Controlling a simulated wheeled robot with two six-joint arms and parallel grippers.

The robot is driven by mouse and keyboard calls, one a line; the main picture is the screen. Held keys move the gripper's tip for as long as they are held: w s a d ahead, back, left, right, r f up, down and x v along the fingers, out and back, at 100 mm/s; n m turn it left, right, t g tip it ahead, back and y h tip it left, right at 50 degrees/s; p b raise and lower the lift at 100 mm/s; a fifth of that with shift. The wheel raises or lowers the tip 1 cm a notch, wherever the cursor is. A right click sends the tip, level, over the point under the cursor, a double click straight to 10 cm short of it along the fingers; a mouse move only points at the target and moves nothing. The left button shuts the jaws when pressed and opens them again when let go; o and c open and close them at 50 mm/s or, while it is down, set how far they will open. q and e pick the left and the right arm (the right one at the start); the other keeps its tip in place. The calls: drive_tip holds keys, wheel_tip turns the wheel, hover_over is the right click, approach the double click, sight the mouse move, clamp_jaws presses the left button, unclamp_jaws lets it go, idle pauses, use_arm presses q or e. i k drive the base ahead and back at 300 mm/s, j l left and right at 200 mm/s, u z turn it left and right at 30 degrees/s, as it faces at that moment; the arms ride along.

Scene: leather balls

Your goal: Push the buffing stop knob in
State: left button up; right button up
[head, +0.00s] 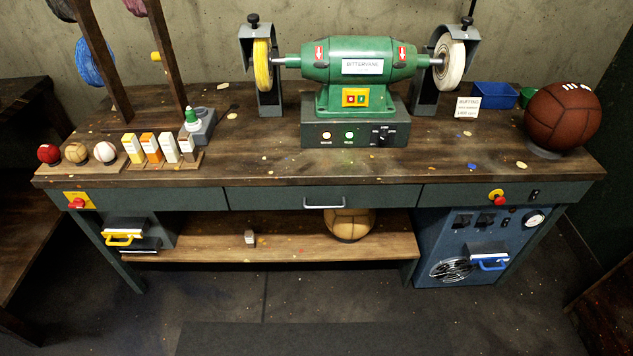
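A red knob (77,203) sits on a yellow plate at the left end of the bench's front edge. A second red knob (499,199) sits on a yellow mount at the right end of the front edge. I cannot read a label on either, so I cannot tell which is the buffing stop knob, nor whether either is in or out. The green buffing machine (360,60) stands at the back middle, with a yellow wheel (262,64) on its left and a white wheel (449,64) on its right. Neither gripper is in view.
The wooden bench (270,160) has balls and bottles at left and a brown ball (562,116) at right. A drawer handle (324,204) is at its front middle. Yellow-handled (123,237) and blue-handled (490,263) items sit below the knobs. The floor in front is clear.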

sight(500, 200)
drive_tip(key=z, duration=1.3)
